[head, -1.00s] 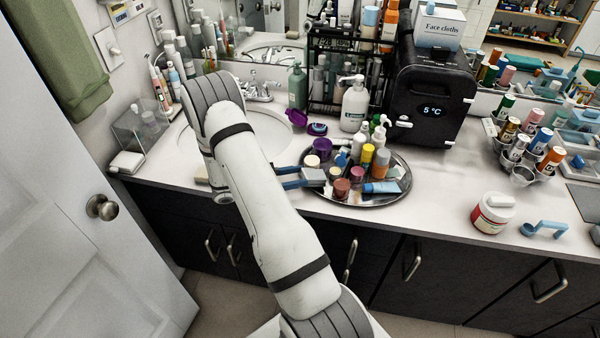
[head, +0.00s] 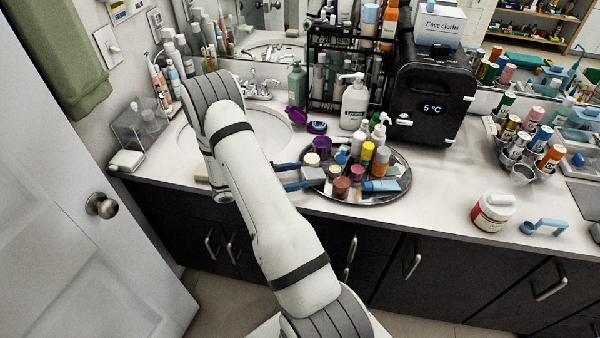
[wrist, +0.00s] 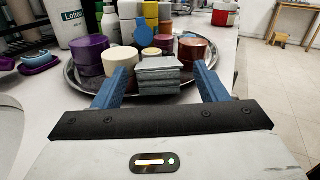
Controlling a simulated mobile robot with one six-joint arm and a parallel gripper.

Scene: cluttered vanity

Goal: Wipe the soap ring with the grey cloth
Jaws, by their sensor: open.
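The grey cloth (wrist: 158,75) is a small folded stack at the near edge of the round metal tray (wrist: 76,84). In the head view the cloth (head: 313,174) is at the tray's left rim. My gripper (head: 302,175) is open, with its blue fingers pointing right toward the cloth. In the wrist view my gripper (wrist: 160,82) has one finger on each side of the cloth, with gaps showing between. I cannot make out a soap ring in either view; my arm hides part of the counter and sink.
Jars and bottles crowd the tray, with a purple cup (wrist: 90,56) close to the left finger. A lotion bottle (head: 354,103) and a black cooler (head: 430,100) stand behind. The counter is bare between the tray and the red-and-white tub (head: 492,212).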

